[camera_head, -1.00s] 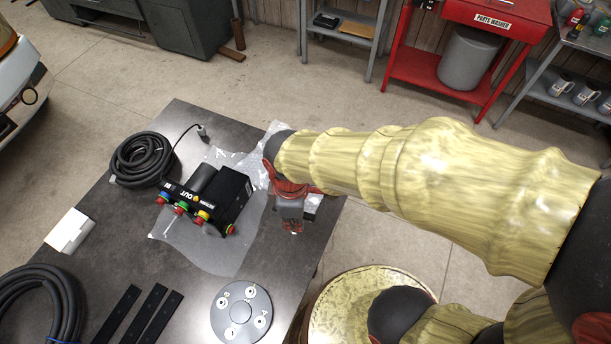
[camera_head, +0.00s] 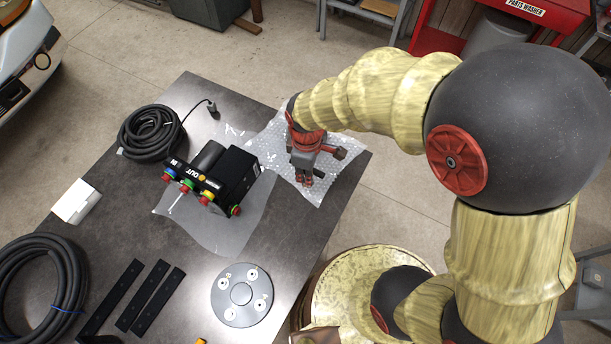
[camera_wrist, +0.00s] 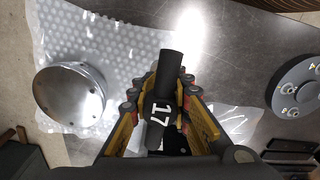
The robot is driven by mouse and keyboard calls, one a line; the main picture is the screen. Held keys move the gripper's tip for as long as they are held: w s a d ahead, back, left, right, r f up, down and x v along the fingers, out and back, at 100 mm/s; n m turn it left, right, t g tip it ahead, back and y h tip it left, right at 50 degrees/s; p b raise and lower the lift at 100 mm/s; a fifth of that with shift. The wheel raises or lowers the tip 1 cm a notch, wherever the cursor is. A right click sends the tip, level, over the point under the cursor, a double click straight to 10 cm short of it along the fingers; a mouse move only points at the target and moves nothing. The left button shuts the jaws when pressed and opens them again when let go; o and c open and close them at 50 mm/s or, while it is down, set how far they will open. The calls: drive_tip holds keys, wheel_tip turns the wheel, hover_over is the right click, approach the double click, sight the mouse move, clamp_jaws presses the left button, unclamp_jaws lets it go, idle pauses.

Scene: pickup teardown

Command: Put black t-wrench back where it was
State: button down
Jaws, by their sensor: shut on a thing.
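The black t-wrench (camera_wrist: 168,75) is in my gripper (camera_wrist: 165,108). In the wrist view its dark round shaft rises between the fingers, with a white "17" on its side. Its lower part is hidden by my gripper. In the head view my gripper (camera_head: 302,177) points down over the bubble wrap (camera_head: 330,180) at the table's right edge. A short dark piece of the wrench (camera_head: 319,173) shows beside the fingers. I cannot tell whether the wrench touches the wrap.
A black box with coloured connectors (camera_head: 220,180) stands left of my gripper on clear sheeting. A grey round plate (camera_head: 241,294), black bars (camera_head: 150,298) and coiled hoses (camera_head: 150,133) lie on the table (camera_head: 300,232). A shiny metal dome (camera_wrist: 72,97) shows over the wrap.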

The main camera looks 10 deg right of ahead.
drive_tip(key=w+f, duration=0.2)
drive_tip(key=f, duration=0.1)
drive_tip(key=shift+w+f, duration=0.15)
drive_tip(key=shift+w, duration=0.25)
drive_tip(key=shift+f+b, duration=0.3)
drive_tip(key=shift+f, duration=1.1)
drive_tip(key=shift+f, duration=0.2)
drive_tip(key=c, duration=1.7)
unclamp_jaws()
drive_tip(key=shift+o, duration=0.2)
wheel_tip(320, 180, up, 12)
drive_tip(key=p, duration=0.1)
drive_tip(key=shift+r, duration=0.25)
